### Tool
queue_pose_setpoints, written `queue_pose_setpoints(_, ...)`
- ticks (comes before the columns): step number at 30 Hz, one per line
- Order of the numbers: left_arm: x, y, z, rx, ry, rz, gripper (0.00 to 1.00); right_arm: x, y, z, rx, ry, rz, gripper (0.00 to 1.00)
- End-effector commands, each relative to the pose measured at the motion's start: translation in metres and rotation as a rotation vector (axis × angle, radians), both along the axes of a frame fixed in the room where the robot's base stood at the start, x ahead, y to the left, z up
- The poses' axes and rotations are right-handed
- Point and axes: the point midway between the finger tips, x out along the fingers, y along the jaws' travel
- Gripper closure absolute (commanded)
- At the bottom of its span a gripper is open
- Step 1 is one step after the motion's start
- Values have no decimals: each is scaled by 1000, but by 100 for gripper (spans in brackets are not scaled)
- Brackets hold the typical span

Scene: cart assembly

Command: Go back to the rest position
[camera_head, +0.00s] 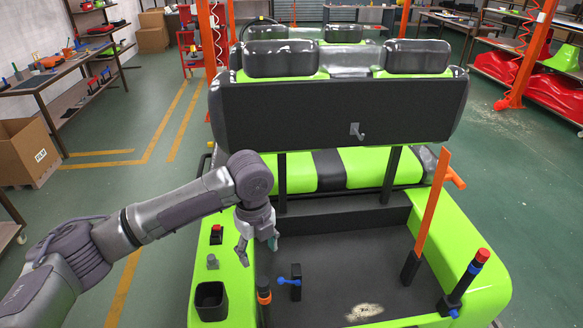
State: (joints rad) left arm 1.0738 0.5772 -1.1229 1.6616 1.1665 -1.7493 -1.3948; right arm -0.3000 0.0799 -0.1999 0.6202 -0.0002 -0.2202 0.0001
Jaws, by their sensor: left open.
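My left arm comes in from the left, and its gripper (258,256) hangs fingers down over the left part of the cart's rear deck. The gripper is open with nothing between its fingers. The green and black cart (470,235) stands in front of me with its dark seat back (300,112) facing me. A small grey hook (356,132) sticks out of that seat back. My right gripper is not in view.
On the cart's rear are a black square cup (211,301), a red-topped part (216,233), a blue-knobbed part (295,281), an orange upright (432,205) and a red-capped post (472,272). A workbench (50,80) and cardboard box (22,150) stand left. Green floor is clear at right.

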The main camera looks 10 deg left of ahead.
Motion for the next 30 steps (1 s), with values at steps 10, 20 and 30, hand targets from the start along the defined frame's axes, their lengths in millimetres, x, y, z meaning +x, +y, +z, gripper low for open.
queue_pose_setpoints(10, -51, -57, -51, -141, -14, 193, 36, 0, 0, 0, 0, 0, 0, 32)
queue_pose_setpoints(20, -125, -91, -88, -403, -8, 849, 36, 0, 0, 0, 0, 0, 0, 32)
queue_pose_setpoints(30, -188, -26, -109, -454, -25, 1629, 36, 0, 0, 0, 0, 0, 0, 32)
